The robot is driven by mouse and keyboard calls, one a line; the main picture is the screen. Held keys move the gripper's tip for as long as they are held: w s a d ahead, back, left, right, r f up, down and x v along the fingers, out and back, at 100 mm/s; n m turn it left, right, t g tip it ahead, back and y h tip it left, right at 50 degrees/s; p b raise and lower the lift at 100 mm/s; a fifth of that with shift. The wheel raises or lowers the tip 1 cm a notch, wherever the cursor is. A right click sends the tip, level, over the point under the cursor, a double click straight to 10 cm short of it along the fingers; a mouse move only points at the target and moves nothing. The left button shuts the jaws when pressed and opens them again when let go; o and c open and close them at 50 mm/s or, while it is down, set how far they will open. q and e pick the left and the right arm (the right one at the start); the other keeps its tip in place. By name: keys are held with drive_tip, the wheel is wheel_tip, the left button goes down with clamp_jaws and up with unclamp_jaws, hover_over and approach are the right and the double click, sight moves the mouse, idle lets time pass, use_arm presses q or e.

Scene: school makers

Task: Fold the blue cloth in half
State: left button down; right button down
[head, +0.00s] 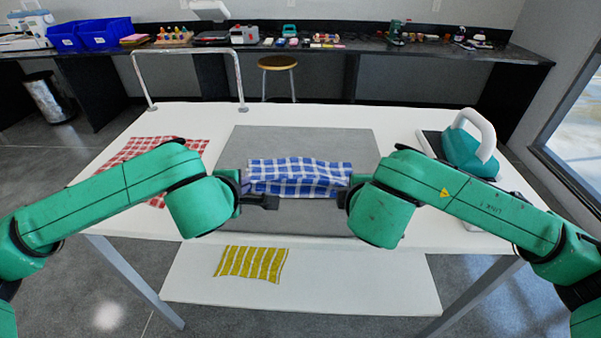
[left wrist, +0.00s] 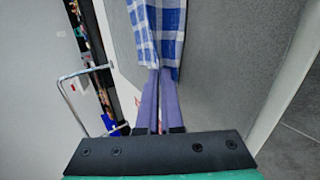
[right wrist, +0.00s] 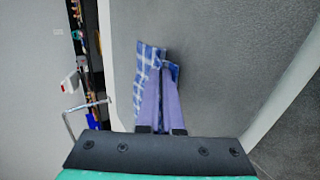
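The blue and white checked cloth (head: 300,168) lies on the grey mat (head: 250,142) in the middle of the table. Its near part looks raised into a bend between my two grippers. My left gripper (head: 250,190) is at the cloth's near left corner. In the left wrist view its fingers (left wrist: 160,75) are close together with the cloth (left wrist: 158,35) between their tips. My right gripper (head: 346,188) is at the near right corner. In the right wrist view its fingers (right wrist: 161,68) pinch the cloth (right wrist: 146,65). The cloth's underside is mostly hidden.
A red checked cloth (head: 138,150) lies at the left of the white table (head: 200,115), partly behind my left arm. A teal iron (head: 470,150) stands at the right. A yellow striped cloth (head: 250,263) lies on the lower shelf (head: 350,280). The mat's far part is clear.

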use_arm(q)
drive_tip(key=c, duration=0.8)
unclamp_jaws()
drive_tip(key=shift+s+r, duration=0.15)
use_arm(e)
drive_tip(key=c, duration=0.8)
unclamp_jaws()
drive_tip(key=shift+s+r, duration=0.15)
use_arm(q)
drive_tip(key=shift+o, duration=0.4)
drive_tip(key=shift+s, duration=0.1)
use_arm(e)
drive_tip(key=shift+o, duration=0.4)
drive_tip(key=shift+s, duration=0.1)
use_arm(q)
drive_tip(key=r, duration=0.1)
drive_tip(key=s+r, duration=0.1)
drive_tip(key=r, duration=0.1)
drive_tip(key=shift+r, duration=0.1)
use_arm(e)
drive_tip(key=r, duration=0.1)
drive_tip(key=s+r, duration=0.1)
drive_tip(key=r, duration=0.1)
use_arm(q)
drive_tip(key=w+r+v, duration=0.1)
drive_tip(key=v, duration=0.6)
drive_tip(key=shift+r, duration=0.35)
use_arm(e)
drive_tip(key=s+r, duration=0.5)
drive_tip(key=r, duration=0.1)
